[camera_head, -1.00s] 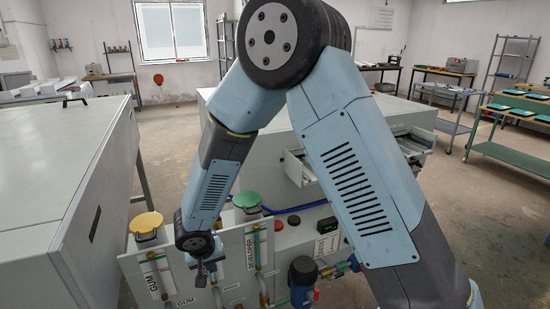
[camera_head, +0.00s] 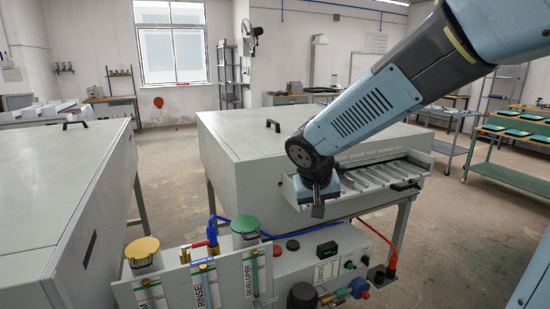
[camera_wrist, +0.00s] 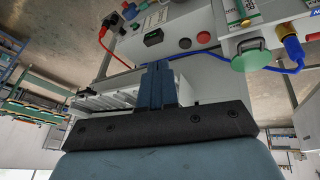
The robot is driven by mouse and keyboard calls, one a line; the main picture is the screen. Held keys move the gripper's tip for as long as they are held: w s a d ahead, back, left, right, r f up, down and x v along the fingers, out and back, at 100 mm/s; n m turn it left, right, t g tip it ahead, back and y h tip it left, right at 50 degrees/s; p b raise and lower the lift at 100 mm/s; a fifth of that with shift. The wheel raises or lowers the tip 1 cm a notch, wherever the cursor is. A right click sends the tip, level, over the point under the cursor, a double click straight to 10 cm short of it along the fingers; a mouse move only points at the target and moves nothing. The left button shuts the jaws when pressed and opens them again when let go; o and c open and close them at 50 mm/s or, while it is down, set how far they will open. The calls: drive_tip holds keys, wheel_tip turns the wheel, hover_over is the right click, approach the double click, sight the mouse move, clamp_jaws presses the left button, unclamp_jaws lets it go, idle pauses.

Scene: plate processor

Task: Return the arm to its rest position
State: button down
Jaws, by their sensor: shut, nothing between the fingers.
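My gripper (camera_head: 317,209) hangs at the end of the blue-grey arm, fingers down, in front of the plate processor's slotted tray (camera_head: 375,180) in the head view. It stands above and behind the panel with the developer label and holds nothing. In the wrist view the gripper's two dark fingers (camera_wrist: 157,70) lie together, shut and empty. The arm comes in from the upper right of the head view and hides part of the processor's right side.
The large grey processor (camera_head: 240,150) stands behind the gripper. A grey cabinet (camera_head: 60,190) is at left. Open floor lies at right.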

drive_tip(key=s+d+r+y, duration=0.1)
drive_tip(key=s+d+r, duration=0.3)
drive_tip(key=s+d, duration=0.2)
drive_tip(key=s+d+r+m+t, duration=0.1)
drive_tip(key=s+d+r, duration=0.4)
drive_tip(key=s, duration=0.5)
drive_tip(key=shift+s+d+y, duration=0.35)
drive_tip(key=shift+d+y, duration=0.05)
drive_tip(key=shift+d, duration=0.7)
